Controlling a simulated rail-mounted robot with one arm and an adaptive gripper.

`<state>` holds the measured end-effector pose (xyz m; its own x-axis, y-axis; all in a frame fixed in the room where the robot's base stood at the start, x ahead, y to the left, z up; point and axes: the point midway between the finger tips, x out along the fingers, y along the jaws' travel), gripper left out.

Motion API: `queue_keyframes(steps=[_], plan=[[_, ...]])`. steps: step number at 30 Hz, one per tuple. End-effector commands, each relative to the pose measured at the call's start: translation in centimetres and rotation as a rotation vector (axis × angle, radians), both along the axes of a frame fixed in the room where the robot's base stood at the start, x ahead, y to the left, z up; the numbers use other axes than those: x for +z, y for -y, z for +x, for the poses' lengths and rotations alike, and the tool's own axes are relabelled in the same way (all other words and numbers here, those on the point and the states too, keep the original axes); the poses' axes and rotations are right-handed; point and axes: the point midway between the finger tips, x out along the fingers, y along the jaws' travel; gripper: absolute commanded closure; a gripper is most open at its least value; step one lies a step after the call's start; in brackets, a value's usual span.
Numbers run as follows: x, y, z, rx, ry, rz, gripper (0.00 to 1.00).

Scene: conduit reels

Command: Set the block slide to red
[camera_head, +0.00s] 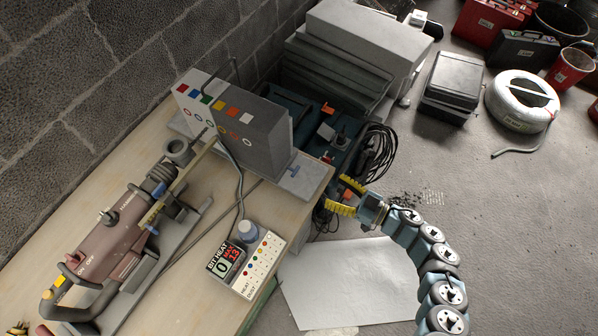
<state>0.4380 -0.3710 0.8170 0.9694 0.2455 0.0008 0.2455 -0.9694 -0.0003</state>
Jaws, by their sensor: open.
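The block unit (262,128) stands at the back of the wooden workbench near the wall, with a light grey left part and a darker grey right part. Coloured squares run along its top, including a red square (232,112), and coloured rings run along its front. A pale rail-like base (312,176) extends from its right side, with a small blue piece on it. I cannot tell which colour the slide is set to. My gripper (336,194), with yellow and black fingers, is open and empty, off the bench's right edge and right of the base.
A hammer drill (115,232) lies on the bench's left, its bit pointing towards the block. A bit heat display (226,260) and a coloured-dot panel (260,264) sit at the front right edge. Black cables (378,150) hang behind my gripper. Cases and a white reel (522,100) stand on the floor.

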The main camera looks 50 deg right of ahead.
Motion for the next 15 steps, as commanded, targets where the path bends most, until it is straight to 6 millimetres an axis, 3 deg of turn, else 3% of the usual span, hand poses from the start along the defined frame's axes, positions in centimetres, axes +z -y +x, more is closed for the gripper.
queue_keyframes(steps=[15], plan=[[-0.1,-2.3,8.8,0.002,0.002,0.0,0.3]])
